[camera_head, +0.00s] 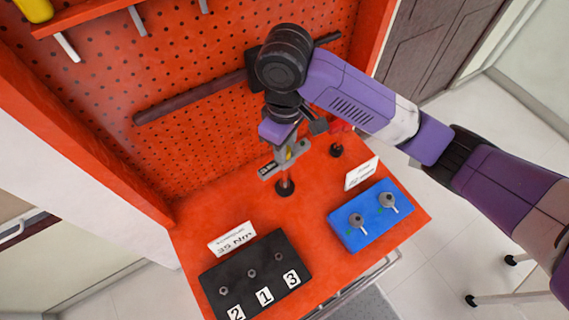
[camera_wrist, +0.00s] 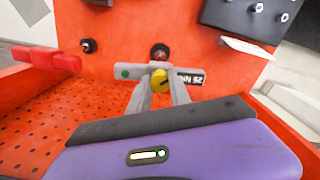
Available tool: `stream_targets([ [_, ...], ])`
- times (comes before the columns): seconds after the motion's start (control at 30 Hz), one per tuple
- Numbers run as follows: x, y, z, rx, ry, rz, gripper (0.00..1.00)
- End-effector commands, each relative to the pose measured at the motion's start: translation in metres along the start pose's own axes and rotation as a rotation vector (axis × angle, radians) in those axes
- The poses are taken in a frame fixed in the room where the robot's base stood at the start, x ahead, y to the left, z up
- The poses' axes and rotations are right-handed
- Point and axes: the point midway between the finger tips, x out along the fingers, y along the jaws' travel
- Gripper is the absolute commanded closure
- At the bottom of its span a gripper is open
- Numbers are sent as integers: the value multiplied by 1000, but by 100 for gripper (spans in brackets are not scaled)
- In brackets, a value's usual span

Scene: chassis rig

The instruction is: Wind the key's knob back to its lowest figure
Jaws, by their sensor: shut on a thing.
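The key is a grey bar (camera_head: 284,161) that stands on a thin post with a dark round base (camera_head: 285,188) on the red bench. In the wrist view the key's grey body (camera_wrist: 128,71) has a green dot and a dark readout (camera_wrist: 192,78). The readout is upside down and too small to read surely. The key's yellow knob (camera_wrist: 161,80) sits between my fingertips. My gripper (camera_wrist: 164,84) is shut on the knob, one finger on each side. In the head view my gripper (camera_head: 287,143) reaches down over the key and partly hides it.
A black block (camera_head: 255,281) with bolts numbered 1 to 3 and a 35 Nm card (camera_head: 232,238) stands at the front left. A blue block (camera_head: 370,217) is at the right. A pegboard (camera_head: 200,100) closes the back.

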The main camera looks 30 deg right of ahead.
Motion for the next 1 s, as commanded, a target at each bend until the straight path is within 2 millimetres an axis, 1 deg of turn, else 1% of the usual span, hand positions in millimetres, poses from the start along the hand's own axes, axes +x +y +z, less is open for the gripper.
stream_targets([
  [0.3, 1, 0, 0, -221, 0, 1, 99],
  [0.7, 0, 0, 0, -450, 1, 2, 99],
  [0.83, 0, 0, 0, -505, 1, 1, 99],
  [1.0, 0, 0, 0, -529, 1, 0, 99],
])
